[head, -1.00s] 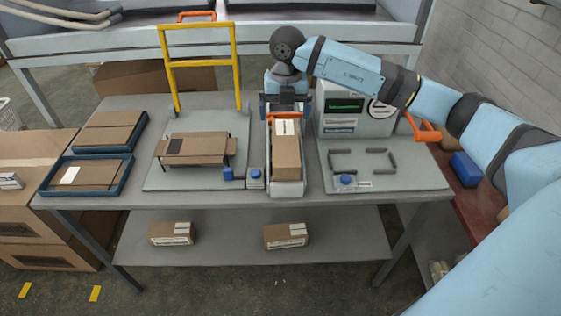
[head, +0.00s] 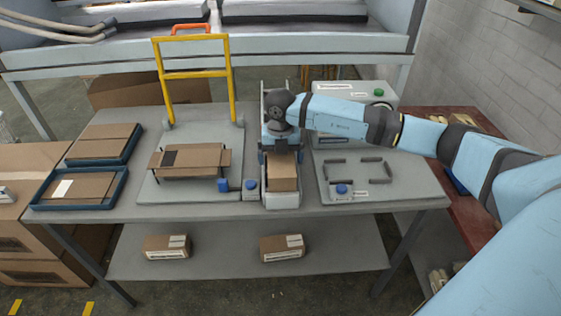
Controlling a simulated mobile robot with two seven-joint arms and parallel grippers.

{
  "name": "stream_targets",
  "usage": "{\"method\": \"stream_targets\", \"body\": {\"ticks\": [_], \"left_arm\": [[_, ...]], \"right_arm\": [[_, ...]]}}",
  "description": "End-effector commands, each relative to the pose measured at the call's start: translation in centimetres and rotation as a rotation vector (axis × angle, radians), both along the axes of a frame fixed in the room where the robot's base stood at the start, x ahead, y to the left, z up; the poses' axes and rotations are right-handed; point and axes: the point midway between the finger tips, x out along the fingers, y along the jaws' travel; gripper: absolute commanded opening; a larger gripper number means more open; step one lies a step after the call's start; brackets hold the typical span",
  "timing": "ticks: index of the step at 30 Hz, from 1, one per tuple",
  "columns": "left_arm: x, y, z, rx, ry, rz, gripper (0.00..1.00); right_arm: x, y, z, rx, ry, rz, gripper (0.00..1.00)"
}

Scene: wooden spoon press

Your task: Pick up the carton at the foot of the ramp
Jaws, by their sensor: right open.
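The carton (head: 284,184) is a brown box lying in the foot of a narrow light-grey ramp (head: 282,202), at the front middle of the bench. My right gripper (head: 281,158) is open above the carton's far part. Its fingers show on the left and right of the carton, but I cannot tell how deep they reach or whether they touch it. The gripper and wrist hide the far end of the carton and part of the ramp. My left gripper is not in view.
A press station with a yellow frame (head: 198,74) and a flat carton blank (head: 190,160) stands left of the ramp. Blue trays (head: 118,190) lie further left. A grey plate with blocks (head: 380,190) is on the right. Two cartons (head: 166,247) (head: 282,248) lie on the lower shelf.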

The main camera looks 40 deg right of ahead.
Motion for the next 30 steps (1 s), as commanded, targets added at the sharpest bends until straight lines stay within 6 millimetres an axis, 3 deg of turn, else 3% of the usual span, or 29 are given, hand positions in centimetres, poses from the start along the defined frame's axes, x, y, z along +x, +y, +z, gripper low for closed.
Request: {"method": "stream_targets", "body": {"ticks": [3, 9, 17, 25, 30], "left_arm": [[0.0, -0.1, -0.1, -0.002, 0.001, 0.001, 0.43], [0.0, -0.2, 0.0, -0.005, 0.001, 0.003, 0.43], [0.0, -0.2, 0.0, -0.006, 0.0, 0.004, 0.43], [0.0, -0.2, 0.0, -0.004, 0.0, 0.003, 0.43], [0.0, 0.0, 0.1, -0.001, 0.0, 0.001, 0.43]], "right_arm": [[0.0, 0.0, -1.3, 0.001, 0.0, 0.001, 1.0], [0.0, 0.0, -1.5, 0.001, -0.001, 0.001, 1.0], [0.0, 0.0, -1.4, 0.001, -0.001, 0.001, 0.43], [0.0, 0.0, -1.2, 0.001, -0.002, 0.001, 0.43], [0.1, 0.0, -0.1, 0.002, -0.005, 0.001, 0.43]]}}
